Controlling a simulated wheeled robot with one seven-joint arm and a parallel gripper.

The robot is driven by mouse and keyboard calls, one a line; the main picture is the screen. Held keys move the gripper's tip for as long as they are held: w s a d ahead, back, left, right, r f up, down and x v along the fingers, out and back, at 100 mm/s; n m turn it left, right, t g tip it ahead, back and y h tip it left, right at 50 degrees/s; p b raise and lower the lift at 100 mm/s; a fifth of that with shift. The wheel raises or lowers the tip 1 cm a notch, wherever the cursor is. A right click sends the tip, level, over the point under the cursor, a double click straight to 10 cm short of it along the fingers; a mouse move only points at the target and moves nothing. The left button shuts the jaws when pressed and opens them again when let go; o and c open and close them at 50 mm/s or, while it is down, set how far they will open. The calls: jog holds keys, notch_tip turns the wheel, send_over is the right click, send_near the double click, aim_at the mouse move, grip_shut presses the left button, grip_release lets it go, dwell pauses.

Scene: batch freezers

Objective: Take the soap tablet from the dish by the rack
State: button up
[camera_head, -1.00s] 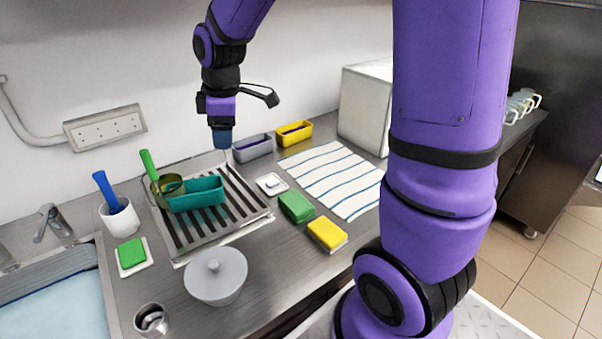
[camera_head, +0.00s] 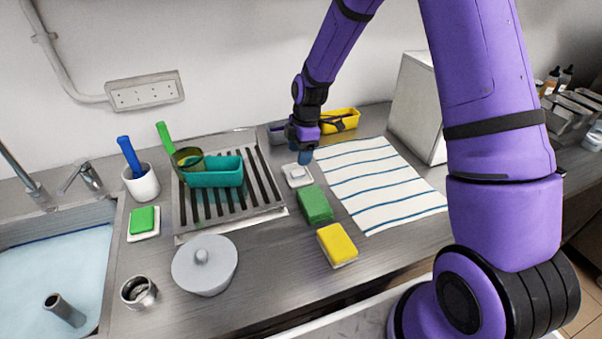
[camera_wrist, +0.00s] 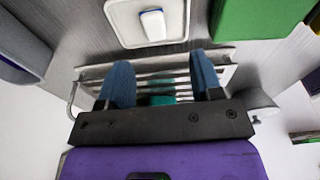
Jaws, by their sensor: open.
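The small white soap tablet (camera_head: 296,171) lies on a square white dish (camera_head: 303,183) just right of the drying rack (camera_head: 269,211). In the wrist view the tablet (camera_wrist: 153,25) sits in the middle of the dish (camera_wrist: 117,13), near the top edge. My gripper (camera_head: 304,157) is low over the far side of the dish, its blue fingers pointing down. In the wrist view the fingers (camera_wrist: 162,78) are apart with nothing held between them, and the tablet lies beyond their tips. The exact height above the dish is hard to tell.
A green block (camera_head: 315,204) and a yellow sponge (camera_head: 337,244) lie right of the rack. A striped towel (camera_head: 375,185) lies further right. Grey and yellow bins (camera_head: 340,119) stand behind. A teal bin (camera_head: 214,174) is on the rack. A green block (camera_head: 143,219) sits on another white dish at left.

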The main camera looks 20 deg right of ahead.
aim_at(297, 171)
jog(key=shift+w+a+f, duration=0.15)
jog(key=shift+f, duration=1.6)
jog(key=shift+w+a+f, duration=0.1)
jog(key=shift+w+f, duration=0.05)
jog(key=shift+f, duration=1.6)
jog(key=c, duration=1)
jog(key=shift+r, duration=0.1)
